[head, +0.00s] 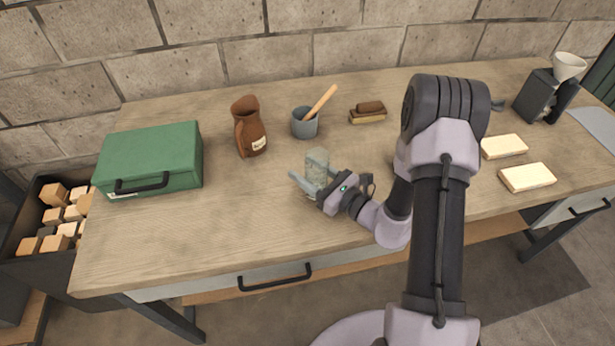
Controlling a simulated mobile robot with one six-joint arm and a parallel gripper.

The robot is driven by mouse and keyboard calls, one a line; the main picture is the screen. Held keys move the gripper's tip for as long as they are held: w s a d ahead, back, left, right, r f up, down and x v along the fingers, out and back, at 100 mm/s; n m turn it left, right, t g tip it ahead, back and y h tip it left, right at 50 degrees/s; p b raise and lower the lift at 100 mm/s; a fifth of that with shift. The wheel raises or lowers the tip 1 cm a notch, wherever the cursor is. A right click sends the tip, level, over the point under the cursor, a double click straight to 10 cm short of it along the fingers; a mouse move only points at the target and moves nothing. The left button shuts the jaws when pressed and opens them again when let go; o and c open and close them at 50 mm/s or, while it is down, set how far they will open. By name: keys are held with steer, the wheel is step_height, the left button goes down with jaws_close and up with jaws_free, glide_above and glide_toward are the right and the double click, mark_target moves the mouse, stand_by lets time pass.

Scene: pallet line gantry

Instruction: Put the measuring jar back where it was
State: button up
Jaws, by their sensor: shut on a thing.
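The measuring jar (317,163) is a clear, greenish glass vessel near the middle of the workbench (240,225). My gripper (308,182) is shut on the jar, with one finger at its left and the rest of the hand at its lower right. The jar looks upright. Whether its base touches the bench top cannot be told, since my gripper hides its lower part.
Behind the jar are a brown jug (250,128), a grey pot (304,124) with a wooden handle, and a brush (368,112). A green case (150,160) stands left. Pale blocks (527,177) and a grinder (541,97) are right. The front-left bench top is clear.

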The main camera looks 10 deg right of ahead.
steer(key=shift+f, duration=0.9)
steer(key=shift+r, duration=0.25)
steer(key=shift+f, duration=0.15)
steer(key=o, duration=1.6)
steer(key=shift+s+d+r, duration=0.1)
steer(key=shift+d+r, duration=0.1)
steer(key=shift+d, duration=0.05)
steer(key=p+v, duration=0.1)
steer(key=v, duration=1)
steer(key=shift+s+d+p, duration=0.1)
steer(key=shift+s+p, duration=0.15)
steer(key=shift+p, duration=0.15)
